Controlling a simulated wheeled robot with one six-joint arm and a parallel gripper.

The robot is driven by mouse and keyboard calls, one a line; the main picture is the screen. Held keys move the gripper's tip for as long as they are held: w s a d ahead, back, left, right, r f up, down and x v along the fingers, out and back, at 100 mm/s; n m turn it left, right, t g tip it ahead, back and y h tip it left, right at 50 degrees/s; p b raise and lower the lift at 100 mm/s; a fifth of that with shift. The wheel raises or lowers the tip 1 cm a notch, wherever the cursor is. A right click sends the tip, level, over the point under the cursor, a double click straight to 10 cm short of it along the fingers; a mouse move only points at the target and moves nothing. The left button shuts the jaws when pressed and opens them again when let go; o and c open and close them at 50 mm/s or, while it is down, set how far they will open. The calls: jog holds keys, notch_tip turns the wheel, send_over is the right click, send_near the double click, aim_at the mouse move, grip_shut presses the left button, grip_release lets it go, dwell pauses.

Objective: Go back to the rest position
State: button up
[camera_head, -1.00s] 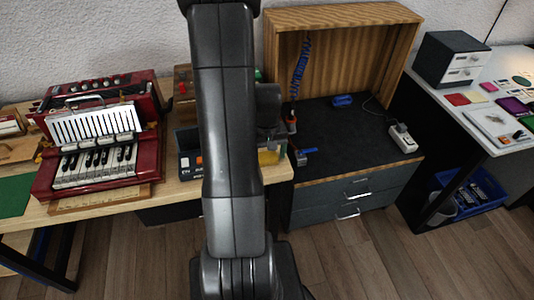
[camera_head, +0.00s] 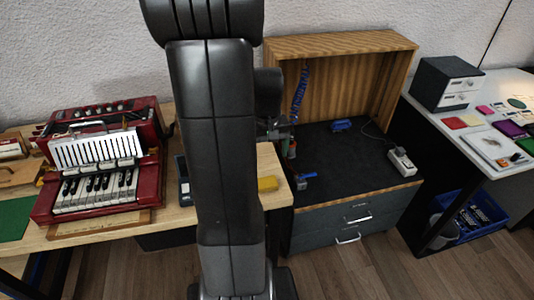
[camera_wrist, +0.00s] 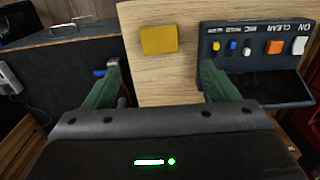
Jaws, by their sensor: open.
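My gripper shows in the wrist view (camera_wrist: 160,68) with its two green fingers spread apart and nothing between them. The fingers point over the wooden table (camera_wrist: 185,95), with a yellow block (camera_wrist: 158,40) beyond the fingertips and a dark control panel (camera_wrist: 255,60) with coloured buttons by the right finger. In the head view my dark arm stands upright across the middle and hides part of the table. A small part near the gripper end shows to the right of the arm, over the left edge of the black-topped cabinet (camera_head: 345,165); the fingers are not clear there.
A red accordion (camera_head: 100,165) sits on the table at left. The cabinet has a wooden back and holds blue tools (camera_head: 305,177) and a white power strip (camera_head: 402,160). A white table (camera_head: 450,110) with a drawer box (camera_head: 447,70) stands at right. The floor in front is clear.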

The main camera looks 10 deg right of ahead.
aim_at(267, 182)
jog(key=shift+f, duration=0.1)
notch_tip(267, 182, down, 12)
jog(key=shift+f+b, duration=0.1)
jog(key=shift+b, duration=0.4)
jog(key=shift+r, duration=2)
jog(key=shift+f, duration=0.1)
